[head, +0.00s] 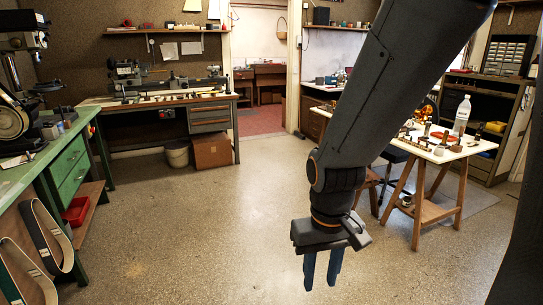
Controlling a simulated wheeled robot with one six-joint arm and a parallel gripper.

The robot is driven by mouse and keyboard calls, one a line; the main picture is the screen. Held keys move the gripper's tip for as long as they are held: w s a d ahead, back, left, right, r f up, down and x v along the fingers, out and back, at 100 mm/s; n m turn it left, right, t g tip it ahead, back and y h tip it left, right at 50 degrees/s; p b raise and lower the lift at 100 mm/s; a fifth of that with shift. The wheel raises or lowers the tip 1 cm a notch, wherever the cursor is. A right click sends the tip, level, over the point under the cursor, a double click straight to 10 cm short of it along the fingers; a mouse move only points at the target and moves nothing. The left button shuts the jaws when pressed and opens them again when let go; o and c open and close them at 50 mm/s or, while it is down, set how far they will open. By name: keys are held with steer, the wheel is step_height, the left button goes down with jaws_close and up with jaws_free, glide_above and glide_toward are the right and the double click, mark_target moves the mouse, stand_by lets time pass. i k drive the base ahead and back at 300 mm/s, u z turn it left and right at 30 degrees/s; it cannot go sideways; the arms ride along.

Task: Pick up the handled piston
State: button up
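My gripper (322,282) hangs in the middle of the head view, pointing down over bare floor. Its two blue fingers stand apart with a clear gap, and nothing is between them. A white-topped trestle table (447,156) stands to the right, behind my arm. Several small brass and brown parts lie on it. The parts are too small to tell which one, if any, is the handled piston. My arm hides the left part of the table. My gripper is well away from the table and touches nothing.
A white bottle (462,116) stands on the trestle table. A green workbench (62,160) runs along the left. Dark shelves (497,100) stand at the right. The middle floor is clear.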

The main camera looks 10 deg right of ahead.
mark_target(463, 128)
steer(key=i, duration=1.25)
steer(key=z, duration=2.55)
steer(key=i, duration=1.75)
steer(key=u, duration=0.9)
